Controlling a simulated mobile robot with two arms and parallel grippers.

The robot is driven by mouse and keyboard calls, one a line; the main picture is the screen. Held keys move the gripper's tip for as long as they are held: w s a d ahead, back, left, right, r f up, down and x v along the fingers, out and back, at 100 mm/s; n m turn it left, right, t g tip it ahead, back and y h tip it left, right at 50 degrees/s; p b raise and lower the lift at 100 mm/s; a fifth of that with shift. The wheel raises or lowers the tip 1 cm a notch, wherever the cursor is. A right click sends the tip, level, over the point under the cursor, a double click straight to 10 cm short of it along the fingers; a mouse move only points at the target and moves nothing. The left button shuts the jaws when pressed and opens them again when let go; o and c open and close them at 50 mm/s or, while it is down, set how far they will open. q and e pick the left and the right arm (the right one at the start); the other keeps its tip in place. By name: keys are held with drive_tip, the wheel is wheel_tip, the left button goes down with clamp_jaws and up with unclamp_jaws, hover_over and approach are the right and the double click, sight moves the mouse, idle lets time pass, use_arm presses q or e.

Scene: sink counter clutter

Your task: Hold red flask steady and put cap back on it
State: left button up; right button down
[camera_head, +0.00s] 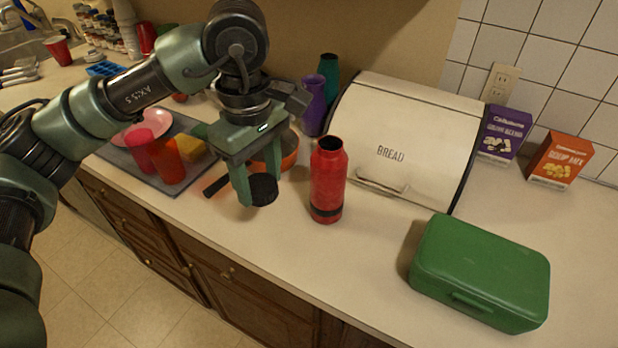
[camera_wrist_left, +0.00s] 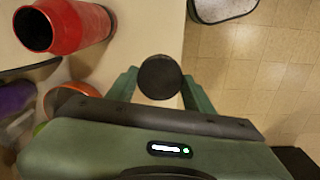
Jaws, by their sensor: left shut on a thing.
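The red flask (camera_head: 328,182) stands upright and uncapped on the counter, in front of the bread box. Its dark open mouth also shows at the upper left of the left wrist view (camera_wrist_left: 75,25). My left gripper (camera_head: 261,190) is shut on the black cap (camera_head: 263,189), holding it above the counter to the left of the flask, apart from it. In the left wrist view the round cap (camera_wrist_left: 160,77) sits between the two green fingers. My right gripper is in neither view.
The cream bread box (camera_head: 410,135) stands behind the flask. A green box (camera_head: 480,272) lies at the front right. An orange pan (camera_head: 288,152) is behind my left gripper, and a grey tray (camera_head: 120,165) with cups is to the left.

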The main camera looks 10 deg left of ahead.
use_arm(q)
drive_tip(key=s+a+f+m, duration=0.4)
drive_tip(key=s+f+m, duration=0.3)
drive_tip(key=f+m, duration=0.4)
drive_tip(key=shift+s+a+f+m, duration=0.25)
drive_tip(key=shift+f+m, duration=0.1)
drive_tip(key=shift+m, duration=0.35)
